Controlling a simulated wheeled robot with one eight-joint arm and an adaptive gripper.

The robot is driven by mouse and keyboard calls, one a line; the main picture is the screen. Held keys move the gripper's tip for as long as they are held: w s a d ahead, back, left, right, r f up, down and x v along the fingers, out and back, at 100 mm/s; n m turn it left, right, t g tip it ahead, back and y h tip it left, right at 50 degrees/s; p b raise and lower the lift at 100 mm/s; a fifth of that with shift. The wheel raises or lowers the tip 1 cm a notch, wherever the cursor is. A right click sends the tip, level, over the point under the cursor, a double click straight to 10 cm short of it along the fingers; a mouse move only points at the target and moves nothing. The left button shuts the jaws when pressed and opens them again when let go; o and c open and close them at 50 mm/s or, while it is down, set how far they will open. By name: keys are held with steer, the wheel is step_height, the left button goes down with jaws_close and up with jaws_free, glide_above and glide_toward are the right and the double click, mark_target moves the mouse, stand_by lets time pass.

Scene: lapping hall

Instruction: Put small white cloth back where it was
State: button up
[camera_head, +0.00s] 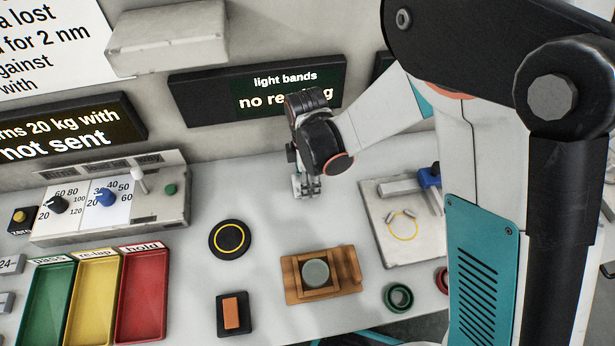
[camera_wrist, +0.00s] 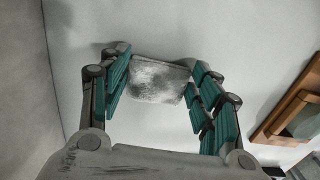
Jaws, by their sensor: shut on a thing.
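The small white cloth (camera_wrist: 158,80) is a pale grey-white square with a mottled face. In the wrist view it sits between the fingertips of my gripper (camera_wrist: 155,85), which is shut on it. In the head view my gripper (camera_head: 307,188) points down over the pale bench, near the wall and behind the wooden block. The cloth is too small to make out clearly there. The height of the cloth above the bench is hard to tell.
A wooden block with a grey disc (camera_head: 292,278) stands in front, with a black yellow-ringed disc (camera_head: 230,239) left of it. A plate with a yellow ring (camera_head: 390,238) lies right. Green, yellow and red trays (camera_head: 143,295) and a dial box (camera_head: 160,207) are left.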

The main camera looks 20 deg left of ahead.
steer(key=o, duration=1)
steer(key=shift+f, duration=0.15)
steer(key=shift+o, duration=0.2)
step_height(320, 180, up, 12)
steer(key=p, duration=0.4)
steer(key=shift+r, duration=0.2)
steer(key=shift+a, duration=0.1)
